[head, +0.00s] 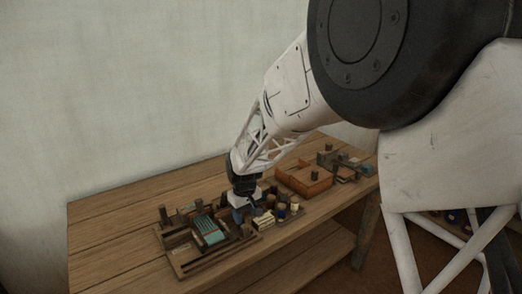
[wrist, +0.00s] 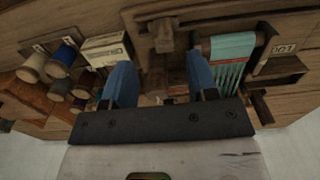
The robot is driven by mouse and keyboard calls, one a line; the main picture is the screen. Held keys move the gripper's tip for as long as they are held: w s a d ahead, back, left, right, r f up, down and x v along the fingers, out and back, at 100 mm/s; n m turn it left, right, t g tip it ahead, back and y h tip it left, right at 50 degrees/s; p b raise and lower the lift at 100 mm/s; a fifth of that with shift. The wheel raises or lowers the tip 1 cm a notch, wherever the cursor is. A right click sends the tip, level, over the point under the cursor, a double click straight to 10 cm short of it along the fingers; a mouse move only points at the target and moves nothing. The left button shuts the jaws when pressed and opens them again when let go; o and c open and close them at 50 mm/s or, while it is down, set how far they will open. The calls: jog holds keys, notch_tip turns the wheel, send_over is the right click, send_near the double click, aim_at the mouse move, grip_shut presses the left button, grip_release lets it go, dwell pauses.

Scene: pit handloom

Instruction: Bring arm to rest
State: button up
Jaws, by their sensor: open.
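My gripper (wrist: 160,88) is open in the wrist view. Its two blue fingers stand apart with nothing held between them. In the head view my gripper (head: 240,212) is low over the workbench (head: 120,210), between the small loom (head: 208,229) on the left and several thread spools on the right. The loom carries teal cloth, which shows to the right of the fingers in the wrist view (wrist: 232,46). My white arm reaches down from the upper right. The exact gap between the fingertips and the wooden parts below cannot be told.
Spools (wrist: 62,60) and a pale labelled box (wrist: 105,48) lie close to the left finger. An orange-brown wooden tray (head: 303,181) and small blocks stand farther right on the bench. The bench's left end is bare. A pale wall (head: 130,90) rises behind.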

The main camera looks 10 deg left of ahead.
jog(key=s+d+r+m, duration=0.1)
jog(key=s+d+r, duration=0.35)
jog(key=d, duration=0.25)
jog(key=s+d+r+m+t, duration=0.1)
jog(key=s+d+r+m, duration=0.1)
jog(key=s+d+r, duration=0.35)
jog(key=s+d+r+m, duration=0.1)
jog(key=s+d+r, duration=0.1)
jog(key=d+r, duration=0.55)
jog(key=s+d+m, duration=0.2)
jog(key=s+d, duration=0.5)
jog(key=s, duration=0.4)
jog(key=s+d+r+m+t, duration=0.1)
jog(key=s+d+m, duration=0.2)
jog(key=s+d, duration=0.5)
jog(key=s, duration=0.3)
jog(key=shift+s+d+t, duration=0.2)
jog(key=shift+s+t, duration=0.05)
jog(key=shift+t, duration=0.05)
